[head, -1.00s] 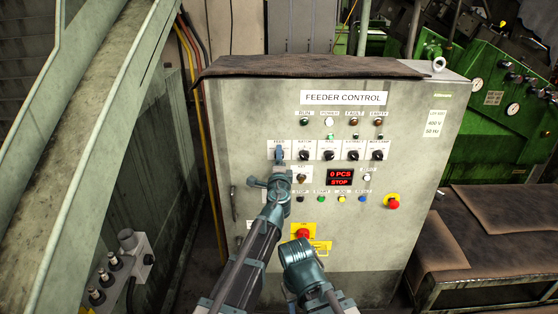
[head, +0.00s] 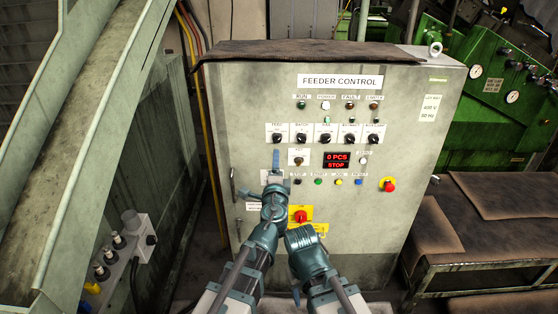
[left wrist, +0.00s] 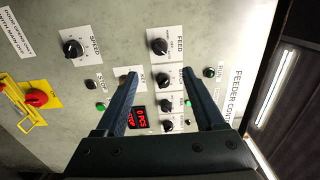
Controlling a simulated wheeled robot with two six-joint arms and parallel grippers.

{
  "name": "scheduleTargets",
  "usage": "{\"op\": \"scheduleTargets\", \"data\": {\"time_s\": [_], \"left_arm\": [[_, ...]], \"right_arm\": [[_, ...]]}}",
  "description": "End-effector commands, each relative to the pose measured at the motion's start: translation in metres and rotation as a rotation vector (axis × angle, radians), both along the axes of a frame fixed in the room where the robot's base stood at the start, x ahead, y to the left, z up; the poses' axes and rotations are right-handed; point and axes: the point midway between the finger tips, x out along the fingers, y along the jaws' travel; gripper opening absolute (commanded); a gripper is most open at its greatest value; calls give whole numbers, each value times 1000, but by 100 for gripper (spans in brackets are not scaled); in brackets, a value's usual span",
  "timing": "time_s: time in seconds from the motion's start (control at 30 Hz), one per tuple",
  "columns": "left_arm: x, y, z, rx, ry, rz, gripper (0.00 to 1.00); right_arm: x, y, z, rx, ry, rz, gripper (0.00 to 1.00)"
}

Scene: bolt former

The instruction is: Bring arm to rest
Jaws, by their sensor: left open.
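My left gripper (head: 276,163) is in front of the feeder control cabinet (head: 240,110), below the FEED knob (head: 277,138). In the left wrist view its two fingers (left wrist: 158,80) are spread with nothing between them. They stand apart from the panel, and the FEED knob (left wrist: 158,47) shows beyond them. My right arm (head: 308,255) is folded low in front of the cabinet. Its gripper cannot be made out.
The red display (head: 336,160) reads 0 PCS and STOP. A red emergency button (head: 388,185) is at the right, and a red switch on yellow (head: 300,216) is close to my arms. A metal chute (head: 70,130) stands left, a brown-covered bench (head: 500,205) right.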

Motion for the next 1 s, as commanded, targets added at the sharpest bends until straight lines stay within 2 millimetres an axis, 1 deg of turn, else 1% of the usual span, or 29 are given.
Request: {"op": "scheduleTargets", "data": {"time_s": [0.23,0.3,0.37,0.47,0.5,0.57,0.6,0.67,0.7,0.77,0.8,0.83,0.9,1.0], "left_arm": [[0,0,0,0,0,1,71],[0,3,-1,-8,3,9,71],[-1,13,-3,-37,13,39,71],[-4,51,-15,-153,57,157,71],[-8,73,-25,-222,86,228,71],[-18,106,-45,-339,147,349,71],[-28,127,-60,-422,195,433,71],[-46,153,-87,-544,276,556,71],[-59,167,-105,-622,335,635,71],[-82,180,-131,-732,430,744,71],[-96,185,-146,-798,492,806,71],[-106,187,-156,-842,536,844,71],[-127,187,-175,-926,630,922,71],[-153,181,-193,-1022,751,1002,71]], "right_arm": [[0,0,0,0,0,0,50],[0,0,0,0,0,0,50],[0,0,0,0,0,0,50],[0,0,0,0,0,0,50],[0,0,0,0,0,0,50],[0,0,0,0,0,0,50],[0,0,0,0,0,0,50],[0,0,0,0,0,0,50],[0,0,0,0,0,0,50],[0,0,0,0,0,0,50],[0,0,0,0,0,0,50],[0,0,0,0,0,0,50],[0,0,0,0,0,0,50],[0,0,0,0,0,0,50]]}}
